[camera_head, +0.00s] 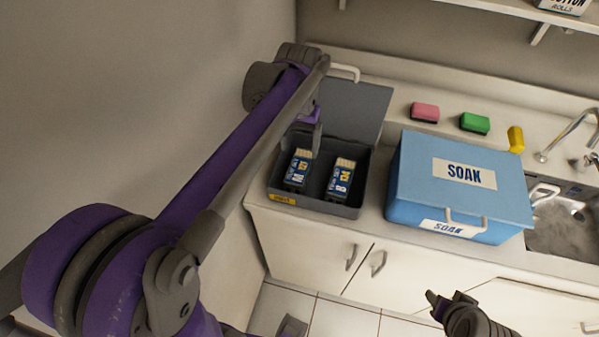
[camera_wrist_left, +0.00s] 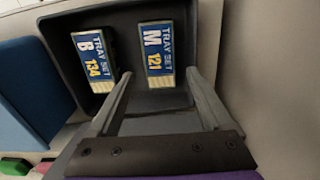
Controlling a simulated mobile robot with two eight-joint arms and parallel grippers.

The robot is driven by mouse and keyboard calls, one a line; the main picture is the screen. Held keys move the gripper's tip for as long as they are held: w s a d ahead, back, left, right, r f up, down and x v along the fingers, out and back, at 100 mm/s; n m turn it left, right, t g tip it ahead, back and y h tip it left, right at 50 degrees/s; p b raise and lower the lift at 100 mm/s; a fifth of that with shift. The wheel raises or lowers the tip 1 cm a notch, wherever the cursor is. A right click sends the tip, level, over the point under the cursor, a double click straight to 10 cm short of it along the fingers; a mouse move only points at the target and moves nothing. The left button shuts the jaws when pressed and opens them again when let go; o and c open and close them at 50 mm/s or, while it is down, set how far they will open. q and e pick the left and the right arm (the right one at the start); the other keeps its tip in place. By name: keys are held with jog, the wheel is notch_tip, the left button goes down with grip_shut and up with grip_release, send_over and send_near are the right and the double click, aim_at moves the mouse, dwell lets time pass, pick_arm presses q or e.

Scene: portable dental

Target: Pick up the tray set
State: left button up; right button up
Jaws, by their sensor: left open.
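Two blue-labelled tray set packs lie in a dark open box (camera_head: 316,203). In the head view the left pack (camera_head: 298,168) is the one marked M 121, also seen in the left wrist view (camera_wrist_left: 157,52). The right pack (camera_head: 341,178) is marked B 134, also in the left wrist view (camera_wrist_left: 94,60). My left gripper (camera_head: 316,138) points down over the back left of the box. In the left wrist view its open fingers (camera_wrist_left: 158,76) frame the near end of the M 121 pack, with nothing between them. My right gripper (camera_head: 440,304) is low at the bottom; its jaws are unclear.
The box's lid (camera_head: 352,108) stands raised behind it. A blue SOAK bin (camera_head: 455,185) stands close on the right. Pink (camera_head: 425,111), green (camera_head: 475,122) and yellow (camera_head: 516,139) blocks lie behind, and a sink (camera_head: 562,228) is at right. A wall is at left.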

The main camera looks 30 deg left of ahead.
aim_at(300, 166)
pick_arm(q)
notch_tip(300, 166, down, 10)
jog(key=shift+d+r, duration=0.1)
grip_shut()
dwell(0.7)
